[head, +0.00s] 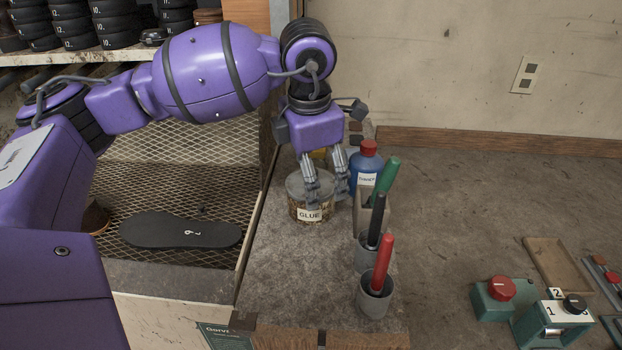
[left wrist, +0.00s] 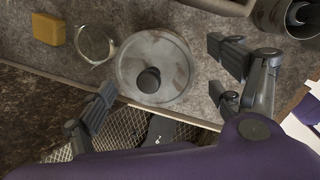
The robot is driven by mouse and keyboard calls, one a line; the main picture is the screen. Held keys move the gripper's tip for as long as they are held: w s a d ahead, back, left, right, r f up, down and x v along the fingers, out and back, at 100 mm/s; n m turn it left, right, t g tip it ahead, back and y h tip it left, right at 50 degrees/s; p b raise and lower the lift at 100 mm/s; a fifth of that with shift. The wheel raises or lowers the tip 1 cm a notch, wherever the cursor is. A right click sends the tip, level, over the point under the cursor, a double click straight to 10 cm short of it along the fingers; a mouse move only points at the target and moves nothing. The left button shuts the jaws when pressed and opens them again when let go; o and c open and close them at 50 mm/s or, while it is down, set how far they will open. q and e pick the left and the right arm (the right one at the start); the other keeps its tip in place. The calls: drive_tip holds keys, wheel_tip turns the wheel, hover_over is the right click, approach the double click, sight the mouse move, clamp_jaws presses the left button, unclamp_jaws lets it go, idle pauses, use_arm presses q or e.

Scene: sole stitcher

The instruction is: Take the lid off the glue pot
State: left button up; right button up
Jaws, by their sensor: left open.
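The glue pot (head: 310,212) stands upright on the grey bench, with a "GLUE" label on its front. Its round grey lid (head: 298,184) sits on top. In the left wrist view the lid (left wrist: 160,50) is a worn metal disc with a black knob (left wrist: 149,80). My left gripper (head: 328,197) points down at the pot from above, open and empty. In the left wrist view its fingers stand apart on either side of the lid (left wrist: 165,95). One finger partly hides the lid and pot in the head view. My right gripper is not in view.
A blue thinner bottle (head: 366,172) with a red cap stands close right of the pot. Green (head: 384,180), black (head: 376,217) and red (head: 382,262) handled tools stand in holders nearby. A black sole (head: 180,231) lies on mesh at left. The bench centre right is clear.

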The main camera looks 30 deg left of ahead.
use_arm(q)
drive_tip(key=shift+w+f, duration=0.1)
drive_tip(key=shift+f, duration=0.3)
drive_tip(key=shift+c, duration=0.4)
drive_tip(key=c, duration=1.4)
drive_tip(key=shift+r, duration=0.15)
drive_tip(key=shift+c, duration=0.3)
